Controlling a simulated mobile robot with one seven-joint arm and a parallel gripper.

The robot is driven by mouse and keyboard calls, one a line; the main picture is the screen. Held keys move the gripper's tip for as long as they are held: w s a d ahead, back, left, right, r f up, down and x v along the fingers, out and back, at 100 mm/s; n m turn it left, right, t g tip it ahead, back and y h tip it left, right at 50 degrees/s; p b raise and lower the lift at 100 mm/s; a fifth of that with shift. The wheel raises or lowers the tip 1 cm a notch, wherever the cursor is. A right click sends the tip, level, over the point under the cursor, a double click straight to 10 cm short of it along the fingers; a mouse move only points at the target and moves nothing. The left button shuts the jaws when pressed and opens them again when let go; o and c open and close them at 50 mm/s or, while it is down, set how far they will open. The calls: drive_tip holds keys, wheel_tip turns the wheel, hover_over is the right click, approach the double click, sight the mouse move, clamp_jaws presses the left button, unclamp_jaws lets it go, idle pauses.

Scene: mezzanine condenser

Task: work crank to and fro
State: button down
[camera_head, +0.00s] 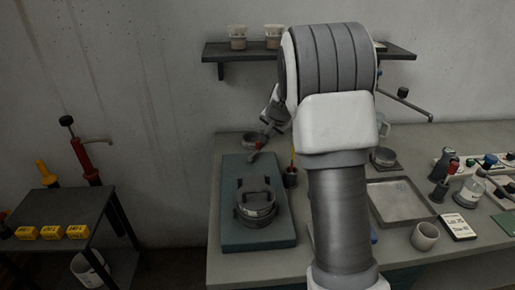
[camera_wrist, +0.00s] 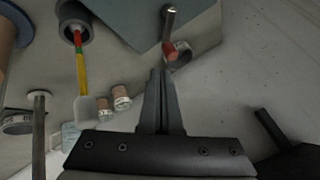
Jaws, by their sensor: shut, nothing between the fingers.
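A small crank with a metal rod and a red grip (camera_head: 256,152) stands at the far end of the teal base plate (camera_head: 231,224). In the wrist view the red grip (camera_wrist: 170,51) shows just beyond my fingertips, with the teal plate behind its rod. My gripper (camera_wrist: 158,72) is shut and empty, its fingers together, close beside the red grip. I cannot tell whether they touch. In the head view my gripper (camera_head: 265,132) is small and partly hidden by my arm, just above the crank. A dark lidded pot (camera_head: 256,209) sits on the teal plate.
A dark holder (camera_head: 290,178) with a yellow stick stands right of the plate. A shelf (camera_head: 225,53) with cups is on the wall behind. A lever (camera_head: 404,104) juts out at right. A metal tray (camera_head: 400,204) and mug (camera_head: 424,237) stand further right.

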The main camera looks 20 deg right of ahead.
drive_tip(key=x, duration=1)
drive_tip(key=shift+d, duration=0.1)
drive_tip(key=shift+f, duration=0.1)
